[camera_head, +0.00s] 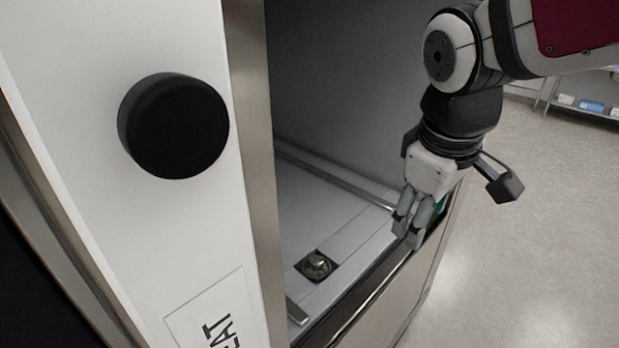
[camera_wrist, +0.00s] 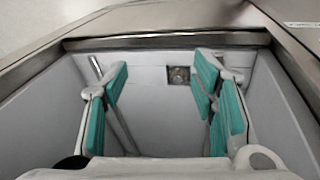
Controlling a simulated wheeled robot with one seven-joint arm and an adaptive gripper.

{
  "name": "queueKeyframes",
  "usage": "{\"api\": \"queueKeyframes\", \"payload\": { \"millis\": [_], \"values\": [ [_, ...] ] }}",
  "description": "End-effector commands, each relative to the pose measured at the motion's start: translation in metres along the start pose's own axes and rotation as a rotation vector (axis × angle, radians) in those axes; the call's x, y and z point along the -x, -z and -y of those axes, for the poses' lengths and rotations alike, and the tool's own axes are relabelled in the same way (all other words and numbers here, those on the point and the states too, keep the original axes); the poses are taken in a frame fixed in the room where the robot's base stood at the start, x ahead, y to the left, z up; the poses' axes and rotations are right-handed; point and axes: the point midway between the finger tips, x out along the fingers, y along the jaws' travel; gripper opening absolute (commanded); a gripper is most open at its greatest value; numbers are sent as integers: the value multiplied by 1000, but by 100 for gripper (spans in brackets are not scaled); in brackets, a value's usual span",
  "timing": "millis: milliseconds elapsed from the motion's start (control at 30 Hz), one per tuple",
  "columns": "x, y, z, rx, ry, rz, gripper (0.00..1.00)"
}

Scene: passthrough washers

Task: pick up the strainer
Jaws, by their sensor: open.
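The strainer (camera_head: 317,265) is a small round metallic piece in a dark square recess in the white floor of the washer. In the wrist view the strainer (camera_wrist: 179,75) shows small, beyond and between my fingers, closer to the right pair. My gripper (camera_head: 409,230) points down at the right side of the washer's opening, to the right of the strainer and apart from it. In the wrist view my gripper (camera_wrist: 160,105) is open, with teal finger pads wide apart and nothing between them.
A white panel with a round black knob (camera_head: 173,125) stands at the left of the opening. A metal front edge (camera_head: 385,283) runs along the washer's floor. A rail (camera_head: 335,178) lies along the inner wall. Open floor (camera_head: 530,230) lies to the right.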

Motion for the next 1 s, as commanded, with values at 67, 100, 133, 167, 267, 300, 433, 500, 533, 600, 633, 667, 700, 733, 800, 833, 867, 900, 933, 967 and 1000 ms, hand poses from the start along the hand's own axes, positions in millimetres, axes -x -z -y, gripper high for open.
{"api": "queueKeyframes", "payload": {
  "millis": [67,100,133,167,267,300,433,500,533,600,633,667,700,733,800,833,867,900,933,967,1000],
  "values": [
    [-9,28,-4,154,-3,33,53],
    [-16,42,-5,230,-6,47,53],
    [-21,52,-6,287,-8,56,53],
    [-26,63,-6,345,-10,65,53],
    [-47,98,-3,539,-14,97,53],
    [-57,111,0,616,-14,109,53],
    [-93,153,15,869,-14,146,53],
    [-115,173,26,1006,-12,166,53],
    [-124,181,32,1062,-10,174,53],
    [-145,197,46,1186,-7,190,53],
    [-154,203,51,1234,-6,197,53],
    [-162,208,56,1279,-5,203,53],
    [-173,214,64,1334,-3,209,53],
    [-180,218,68,1371,-2,215,53],
    [-193,225,78,1443,2,224,53],
    [-198,227,81,1467,2,227,53],
    [-202,229,83,1487,2,230,53],
    [-206,231,86,1509,3,233,53],
    [-209,231,88,1520,4,235,53],
    [-212,232,89,1529,5,236,53],
    [-215,232,90,1537,5,237,53]
  ]
}}
